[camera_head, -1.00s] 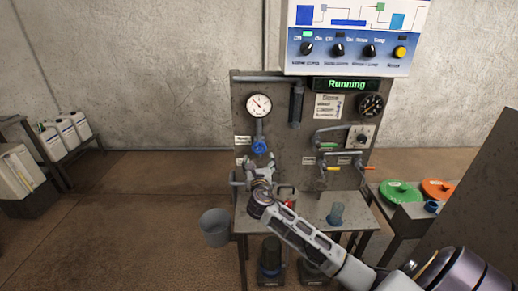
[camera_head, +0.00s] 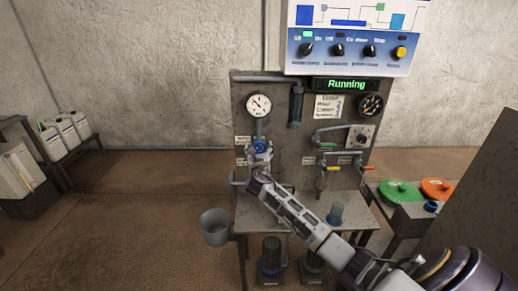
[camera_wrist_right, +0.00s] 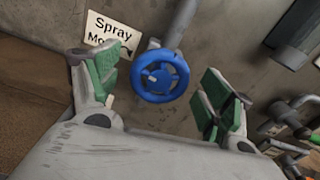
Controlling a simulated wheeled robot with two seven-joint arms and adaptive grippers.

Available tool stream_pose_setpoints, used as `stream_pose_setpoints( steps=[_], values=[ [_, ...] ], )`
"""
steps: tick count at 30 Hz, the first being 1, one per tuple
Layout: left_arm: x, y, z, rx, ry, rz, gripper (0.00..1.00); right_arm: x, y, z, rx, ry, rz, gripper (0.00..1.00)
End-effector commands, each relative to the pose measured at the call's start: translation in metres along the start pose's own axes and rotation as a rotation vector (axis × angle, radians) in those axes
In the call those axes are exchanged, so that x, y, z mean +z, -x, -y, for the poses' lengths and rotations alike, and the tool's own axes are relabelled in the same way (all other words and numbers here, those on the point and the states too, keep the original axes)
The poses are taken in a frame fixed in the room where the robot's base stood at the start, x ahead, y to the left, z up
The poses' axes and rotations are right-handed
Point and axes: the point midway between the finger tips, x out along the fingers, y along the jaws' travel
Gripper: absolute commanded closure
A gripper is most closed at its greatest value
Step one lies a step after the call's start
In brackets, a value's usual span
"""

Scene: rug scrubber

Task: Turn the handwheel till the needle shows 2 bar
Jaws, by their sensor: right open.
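The blue handwheel (camera_head: 260,146) sits on a pipe below the round white gauge (camera_head: 258,105) on the panel. The gauge's needle points to the upper left; its numbers are too small to read. My right gripper (camera_head: 258,155) is at the handwheel in the head view and partly covers it. In the right wrist view, the handwheel (camera_wrist_right: 160,76) lies ahead between the open green-padded fingers, with a gap on each side. The right gripper (camera_wrist_right: 161,95) holds nothing. My left gripper is not in view.
A "Spray" label (camera_wrist_right: 108,34) is beside the left finger. A grey bucket (camera_head: 215,227) hangs at the lower left. The display (camera_head: 346,85) reads "Running".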

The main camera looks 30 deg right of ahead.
Motion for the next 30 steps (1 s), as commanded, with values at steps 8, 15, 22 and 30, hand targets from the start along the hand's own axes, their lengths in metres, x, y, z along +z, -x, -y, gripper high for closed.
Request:
stream_pose_setpoints(
  steps=[8, 15, 22, 30],
  values=[
    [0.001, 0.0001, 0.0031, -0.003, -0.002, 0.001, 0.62, 0.0005, -0.0126, 0.0003, -0.001, -0.001, 0.0, 0.2],
    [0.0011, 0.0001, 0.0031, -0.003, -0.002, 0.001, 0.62, 0.0002, -0.0135, 0.0002, 0.0, -0.001, 0.0, 0.2],
    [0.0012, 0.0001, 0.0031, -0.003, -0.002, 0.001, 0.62, 0.0001, -0.0134, 0.0002, 0.0, 0.0, 0.0, 0.38],
    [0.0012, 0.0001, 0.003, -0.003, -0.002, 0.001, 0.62, 0.0001, -0.0133, 0.0002, 0.0, 0.0, 0.0, 0.66]
  ],
)
